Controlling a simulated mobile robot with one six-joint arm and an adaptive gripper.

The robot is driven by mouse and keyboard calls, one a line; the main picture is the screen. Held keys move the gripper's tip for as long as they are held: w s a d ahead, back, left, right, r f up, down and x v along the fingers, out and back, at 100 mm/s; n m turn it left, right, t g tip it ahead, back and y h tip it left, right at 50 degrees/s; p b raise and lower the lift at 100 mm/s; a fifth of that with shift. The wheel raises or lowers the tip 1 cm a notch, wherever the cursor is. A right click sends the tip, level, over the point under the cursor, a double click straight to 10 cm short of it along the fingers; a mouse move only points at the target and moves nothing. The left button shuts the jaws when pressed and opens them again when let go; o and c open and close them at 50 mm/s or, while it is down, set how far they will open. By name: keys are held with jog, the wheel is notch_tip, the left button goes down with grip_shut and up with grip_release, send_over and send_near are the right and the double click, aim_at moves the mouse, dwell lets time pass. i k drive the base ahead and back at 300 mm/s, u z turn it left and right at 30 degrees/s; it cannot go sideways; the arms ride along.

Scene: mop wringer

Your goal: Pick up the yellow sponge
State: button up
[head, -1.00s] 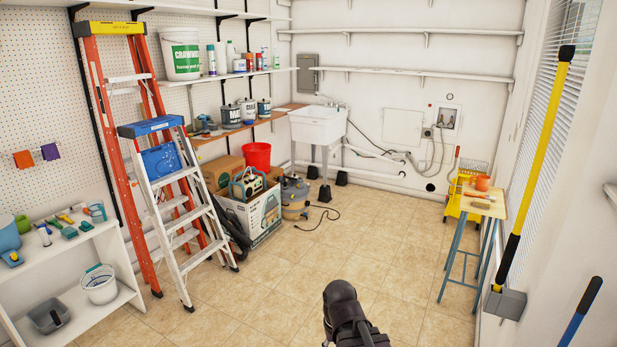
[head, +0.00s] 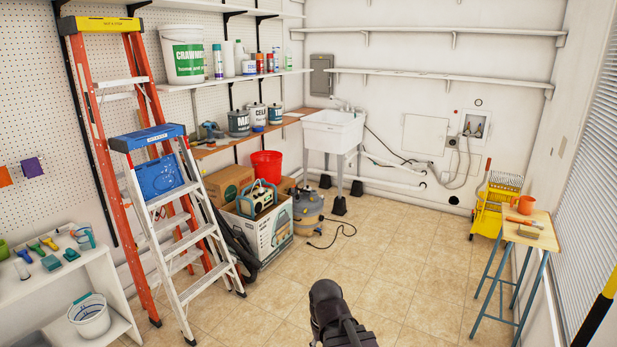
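I cannot make out a clearly yellow sponge. A small tan block (head: 528,233) lies on the wooden-topped stool table (head: 546,241) at the right of the head view, in front of an orange mug (head: 524,205). It is too small to tell whether it is a sponge or a brush. A dark part of my arm rises at the bottom middle, over the floor and well away from that table. My gripper's fingers do not show.
A yellow mop wringer bucket (head: 490,212) stands behind the table. An orange ladder (head: 95,140) and a white stepladder (head: 208,236) stand at left. A low white shelf (head: 125,325) holds small tools and a pail (head: 90,318). The middle tiled floor (head: 410,270) is clear.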

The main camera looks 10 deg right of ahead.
aim_at(530, 233)
jog(key=z, duration=0.2)
jog(key=i, duration=1.9)
jog(key=z, duration=0.9)
jog(key=i, duration=0.55)
jog(key=z, duration=1)
jog(key=i, duration=0.9)
jog(key=z, duration=0.5)
